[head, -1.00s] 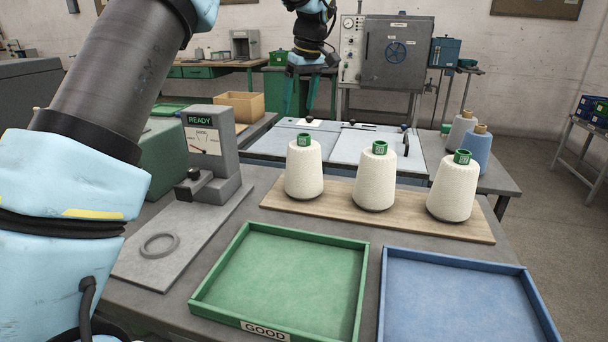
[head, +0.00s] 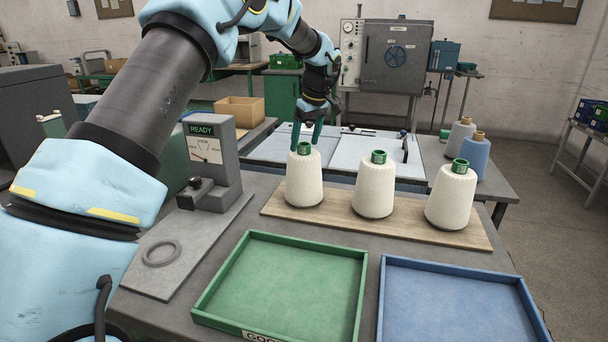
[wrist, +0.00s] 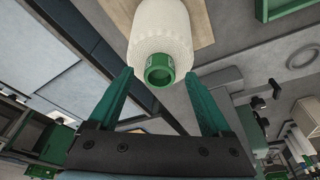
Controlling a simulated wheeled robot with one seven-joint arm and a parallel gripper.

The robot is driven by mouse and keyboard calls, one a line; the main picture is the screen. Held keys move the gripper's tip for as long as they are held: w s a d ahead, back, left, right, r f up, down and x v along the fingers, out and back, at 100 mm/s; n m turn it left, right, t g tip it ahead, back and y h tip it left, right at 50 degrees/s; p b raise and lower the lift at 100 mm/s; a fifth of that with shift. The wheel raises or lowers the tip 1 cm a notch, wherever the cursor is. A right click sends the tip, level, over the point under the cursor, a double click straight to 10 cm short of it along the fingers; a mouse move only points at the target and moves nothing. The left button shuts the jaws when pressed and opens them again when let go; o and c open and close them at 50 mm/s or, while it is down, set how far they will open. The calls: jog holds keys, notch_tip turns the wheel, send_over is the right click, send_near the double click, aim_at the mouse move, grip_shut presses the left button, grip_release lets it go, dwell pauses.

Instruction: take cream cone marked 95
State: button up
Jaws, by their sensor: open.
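Three cream cones with green tube tops stand upright in a row on a wooden board: the left cone (head: 304,182), the middle cone (head: 375,189) and the right cone (head: 451,199). The numbers on their green tops are too small to read. My gripper (head: 306,136) is open, at the top of the left cone in the head view. In the wrist view my gripper (wrist: 160,85) has its two green fingers apart, with a cone's green top (wrist: 160,69) just ahead, between and beyond the tips. Nothing is held.
The wooden board (head: 340,208) lies behind a green tray (head: 285,290) and a blue tray (head: 455,300), both empty. A grey gauge stand reading READY (head: 212,150) is at the left. Grey and blue cones (head: 474,158) stand at the back right.

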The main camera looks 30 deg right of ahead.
jog(key=shift+w+f, duration=0.15)
jog(key=shift+f, duration=0.4)
grip_shut()
jog(key=shift+r, duration=0.1)
